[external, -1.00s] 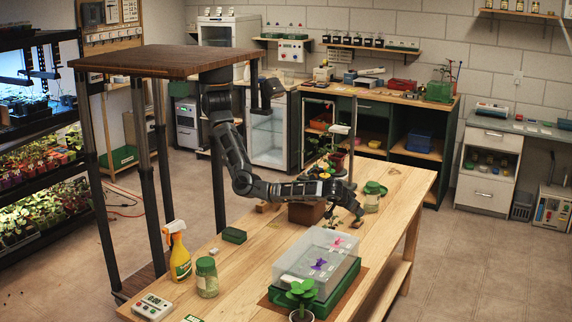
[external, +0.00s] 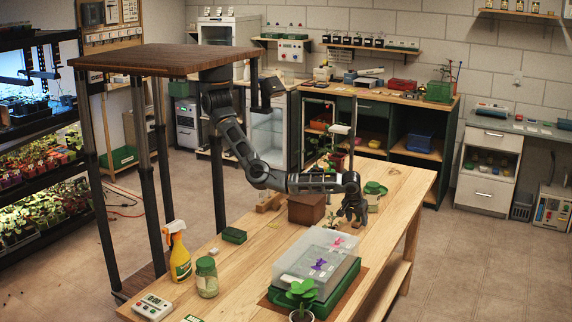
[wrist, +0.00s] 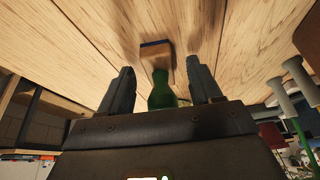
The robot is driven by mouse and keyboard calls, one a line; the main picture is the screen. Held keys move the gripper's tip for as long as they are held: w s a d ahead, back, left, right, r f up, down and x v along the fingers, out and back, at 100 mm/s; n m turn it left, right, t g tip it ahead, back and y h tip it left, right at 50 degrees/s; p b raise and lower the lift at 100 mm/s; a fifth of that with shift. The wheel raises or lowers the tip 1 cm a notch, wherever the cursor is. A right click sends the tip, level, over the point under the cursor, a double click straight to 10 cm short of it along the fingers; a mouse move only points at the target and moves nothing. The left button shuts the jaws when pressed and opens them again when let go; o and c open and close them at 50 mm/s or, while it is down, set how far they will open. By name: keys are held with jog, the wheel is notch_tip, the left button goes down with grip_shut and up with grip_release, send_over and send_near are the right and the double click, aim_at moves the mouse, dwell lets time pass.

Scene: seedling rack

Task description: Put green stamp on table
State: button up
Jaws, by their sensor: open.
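The green stamp shows in the wrist view with a green handle (wrist: 161,92) and a wooden block (wrist: 157,56) edged in dark blue. It appears to stand on its block on the wooden table (wrist: 75,30), handle towards me. My gripper (wrist: 160,82) is open, with a finger on each side of the handle and gaps between. In the external view my gripper (external: 352,214) points down over the far part of the table (external: 400,205). I cannot make out the stamp there; the gripper may hide it.
A brown box (external: 306,209) stands left of my gripper and a green-lidded jar (external: 374,189) close behind it. A clear-lidded green tray (external: 315,256) and a potted plant (external: 301,293) are nearer the camera. The table's right side is clear.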

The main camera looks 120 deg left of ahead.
jog(key=shift+a+f, duration=0.1)
jog(key=shift+f, duration=0.2)
jog(key=shift+c, duration=0.2)
grip_shut()
jog(key=shift+r, duration=5.05)
